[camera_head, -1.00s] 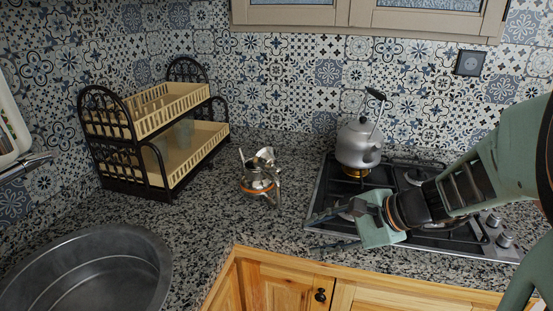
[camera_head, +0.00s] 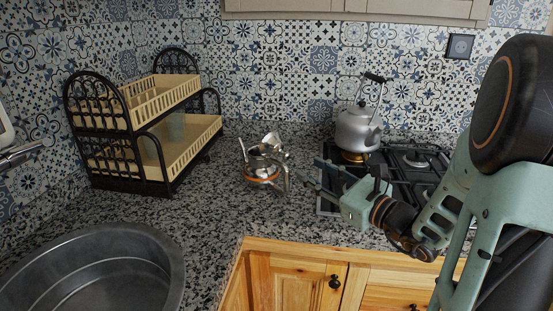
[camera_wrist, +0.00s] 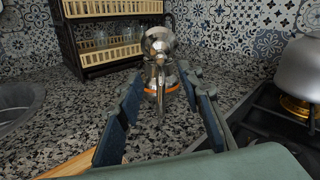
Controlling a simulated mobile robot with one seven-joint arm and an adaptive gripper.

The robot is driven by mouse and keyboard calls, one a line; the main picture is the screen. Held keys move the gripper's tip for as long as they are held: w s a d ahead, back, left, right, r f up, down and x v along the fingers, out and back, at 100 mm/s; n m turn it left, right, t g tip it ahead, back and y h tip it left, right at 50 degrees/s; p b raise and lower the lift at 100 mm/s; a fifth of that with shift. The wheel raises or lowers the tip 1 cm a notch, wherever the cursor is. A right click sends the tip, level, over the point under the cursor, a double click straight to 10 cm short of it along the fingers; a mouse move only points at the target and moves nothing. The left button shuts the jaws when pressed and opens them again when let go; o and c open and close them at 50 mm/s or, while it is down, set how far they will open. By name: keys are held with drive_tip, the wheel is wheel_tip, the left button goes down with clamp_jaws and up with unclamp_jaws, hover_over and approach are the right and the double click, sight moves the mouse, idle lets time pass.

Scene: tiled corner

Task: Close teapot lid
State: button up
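The teapot (camera_head: 262,171) is a small shiny metal pot with an orange band, standing upright on the granite counter left of the stove. Its lid (camera_head: 272,140) is raised and tilted up over the pot's opening. In the wrist view the teapot (camera_wrist: 160,88) stands ahead of the gripper, with the rounded lid (camera_wrist: 157,40) at its top. My gripper (camera_head: 309,172) is just right of the teapot, pointing at it. Its two blue-padded fingers (camera_wrist: 161,82) are spread apart with nothing held. I cannot tell whether either finger touches the pot.
A stove (camera_head: 410,165) with a large kettle (camera_head: 358,130) lies to the right. A two-tier dish rack (camera_head: 178,150) holding glasses stands at the back left. A round sink (camera_head: 95,270) is at the front left. Counter in front of the teapot is clear.

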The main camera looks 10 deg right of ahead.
sight(288, 157)
drive_tip(key=x, duration=1)
drive_tip(key=shift+w+a, duration=0.1)
drive_tip(key=shift+w, duration=0.15)
clamp_jaws()
